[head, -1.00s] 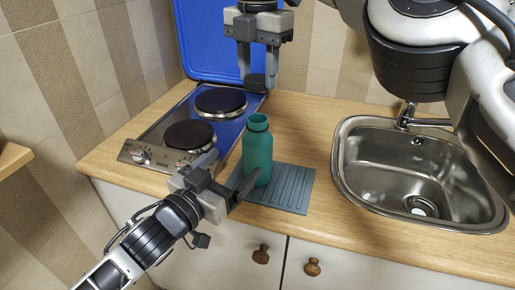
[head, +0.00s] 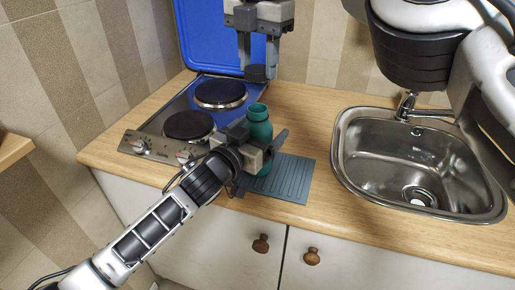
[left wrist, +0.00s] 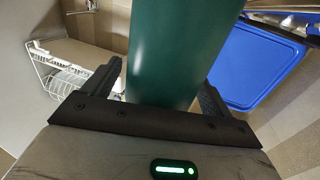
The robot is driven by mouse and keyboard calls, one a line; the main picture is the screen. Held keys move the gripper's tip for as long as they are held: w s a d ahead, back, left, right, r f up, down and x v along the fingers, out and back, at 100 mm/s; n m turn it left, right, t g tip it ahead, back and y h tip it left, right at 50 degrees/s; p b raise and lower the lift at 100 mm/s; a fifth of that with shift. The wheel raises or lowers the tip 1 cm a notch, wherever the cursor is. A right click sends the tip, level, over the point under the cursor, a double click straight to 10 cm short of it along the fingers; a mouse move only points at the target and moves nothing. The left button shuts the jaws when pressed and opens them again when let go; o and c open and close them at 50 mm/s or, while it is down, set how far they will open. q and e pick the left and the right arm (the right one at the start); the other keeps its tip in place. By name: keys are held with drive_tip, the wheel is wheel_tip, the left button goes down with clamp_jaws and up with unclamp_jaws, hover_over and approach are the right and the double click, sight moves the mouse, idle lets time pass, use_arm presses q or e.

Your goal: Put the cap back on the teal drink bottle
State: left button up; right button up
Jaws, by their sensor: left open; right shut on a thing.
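The teal drink bottle (head: 259,127) stands upright and uncapped on the grey ridged mat (head: 292,178). My left gripper (head: 257,141) is open at the bottle's side, with its fingers on either side of the body. In the left wrist view the bottle (left wrist: 175,50) rises between the two open fingers (left wrist: 160,95), and a gap shows beside the right finger. My right gripper (head: 258,66) is shut on the dark cap (head: 258,73) and holds it in the air above the bottle's height, near over its neck. The bottle's lower body is partly hidden by my left gripper.
The hob (head: 165,150) with two black plates and its raised blue lid (head: 205,30) stands left of the bottle. A steel sink (head: 345,170) with a tap (head: 408,105) is at the right. Wooden worktop (head: 300,115) lies free between them.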

use_arm(q)
drive_tip(key=shift+w+d, duration=0.25)
drive_tip(key=shift+w, duration=0.1)
drive_tip(key=c, duration=1.5)
use_arm(e)
drive_tip(key=shift+f, duration=2.45)
drive_tip(key=shift+f, duration=0.9)
drive_tip(key=shift+f, duration=0.55)
